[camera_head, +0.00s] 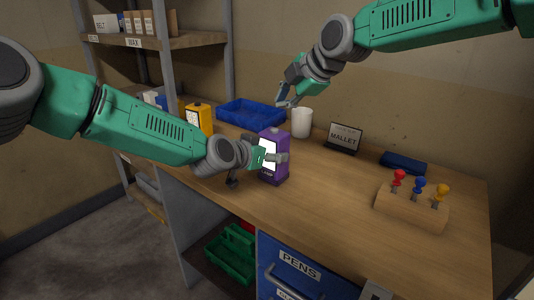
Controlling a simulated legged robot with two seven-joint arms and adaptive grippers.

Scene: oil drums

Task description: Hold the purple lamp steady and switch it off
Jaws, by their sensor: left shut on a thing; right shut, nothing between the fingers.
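The purple lamp (276,172) stands upright on the wooden desk, near its front edge. A bright white panel shows on its front. My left gripper (275,158) reaches in from the left and is shut on the lamp, covering part of its front. My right gripper (286,99) is shut and empty, up behind the lamp and a little to the right, apart from it and near the white cup. The lamp's switch cannot be made out.
A yellow lamp (199,118) and a blue tray (250,112) stand at the back left. A white cup (302,122), a "MALLET" sign (344,138), a blue case (403,162) and a wooden block (410,211) with colored-handled tools are rightward. The desk's middle is clear.

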